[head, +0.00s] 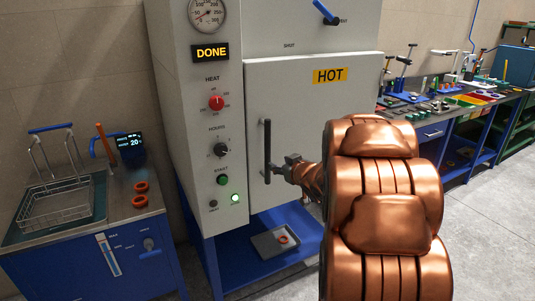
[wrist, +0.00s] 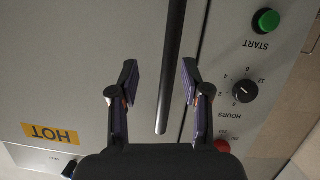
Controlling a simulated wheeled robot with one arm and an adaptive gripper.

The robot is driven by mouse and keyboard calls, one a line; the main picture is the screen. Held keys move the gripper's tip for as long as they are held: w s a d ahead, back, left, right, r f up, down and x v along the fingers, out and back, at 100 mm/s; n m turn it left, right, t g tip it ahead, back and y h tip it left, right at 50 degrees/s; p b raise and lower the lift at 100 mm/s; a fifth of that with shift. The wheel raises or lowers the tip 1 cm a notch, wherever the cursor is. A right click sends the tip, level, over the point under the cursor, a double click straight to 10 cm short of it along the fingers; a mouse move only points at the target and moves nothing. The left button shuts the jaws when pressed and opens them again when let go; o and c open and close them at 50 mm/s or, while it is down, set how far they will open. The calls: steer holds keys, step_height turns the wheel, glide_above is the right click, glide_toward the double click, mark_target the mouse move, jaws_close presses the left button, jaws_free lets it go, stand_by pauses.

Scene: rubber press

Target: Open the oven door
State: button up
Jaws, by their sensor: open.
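The oven door (head: 300,110) is a grey panel with a yellow HOT label (head: 330,76), and it looks shut. Its handle (head: 267,150) is a dark upright bar near the door's left edge. My gripper (head: 281,171) is just right of the handle's lower part in the head view. In the wrist view my gripper (wrist: 161,85) is open, with one finger on each side of the handle (wrist: 172,70). Gaps show between the bar and both fingers. The fingers' depth relative to the bar is hard to tell.
The control panel left of the door has a DONE display (head: 211,52), a red heat knob (head: 216,102) and a green start button (head: 222,180). A bench with a wire basket (head: 56,207) stands left.

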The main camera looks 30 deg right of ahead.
steer(key=shift+w+a+r+n+t+y+p, duration=0.1)
steer(key=shift+w+r+n+t+y+p, duration=0.15)
steer(key=shift+w+t+y, duration=0.7)
steer(key=shift+w+a+r+n+t+y+p, duration=0.15)
steer(key=shift+w+t+y+p, duration=0.2)
steer(key=shift+w, duration=1.2)
steer(key=shift+w+r+n+t+y+p, duration=0.2)
steer(key=shift+w+t+y, duration=0.4)
steer(key=shift+w, duration=0.65)
jaws_close()
